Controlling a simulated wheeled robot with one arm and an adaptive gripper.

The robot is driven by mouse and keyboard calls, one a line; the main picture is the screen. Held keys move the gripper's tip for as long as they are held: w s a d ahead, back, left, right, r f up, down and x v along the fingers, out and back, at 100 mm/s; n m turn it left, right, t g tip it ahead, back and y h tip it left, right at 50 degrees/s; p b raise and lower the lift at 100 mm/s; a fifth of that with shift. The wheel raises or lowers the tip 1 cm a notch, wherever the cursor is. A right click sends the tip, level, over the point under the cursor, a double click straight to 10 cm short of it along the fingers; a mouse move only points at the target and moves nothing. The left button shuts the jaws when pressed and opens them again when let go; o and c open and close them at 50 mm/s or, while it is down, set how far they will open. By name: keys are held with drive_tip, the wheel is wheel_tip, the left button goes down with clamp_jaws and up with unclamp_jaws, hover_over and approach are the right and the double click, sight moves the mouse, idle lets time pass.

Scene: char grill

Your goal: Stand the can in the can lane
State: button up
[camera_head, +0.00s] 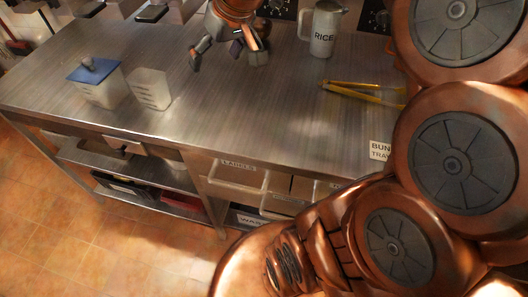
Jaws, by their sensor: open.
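My gripper (228,58) hangs over the back middle of the steel counter, fingers pointing down and spread apart. I see nothing held between the fingers. I cannot make out a can in this view. I cannot make out a can lane either; the area behind my gripper and the part of the counter behind my arm at the right are hidden.
On the steel counter (230,110) stand a blue-lidded container (97,88), a white container (150,90) and a pitcher marked RICE (322,32). Yellow tongs (362,92) lie at right. A label reading BUN TRAY (380,151) is on the front edge. The counter's middle is clear.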

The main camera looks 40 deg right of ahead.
drive_tip(key=s+a+f+g, duration=0.2)
drive_tip(key=s+f, duration=0.2)
drive_tip(key=s, duration=0.3)
drive_tip(key=s+a+f+g+h, duration=0.1)
drive_tip(key=s+f+g, duration=0.1)
drive_tip(key=s+f, duration=0.3)
drive_tip(key=s+a+f+g, duration=0.2)
drive_tip(key=s+f, duration=0.3)
drive_tip(key=s, duration=0.6)
drive_tip(key=shift+s+a+f+g+h, duration=0.2)
drive_tip(key=shift+a+g+h, duration=0.1)
drive_tip(key=shift+a+h, duration=0.1)
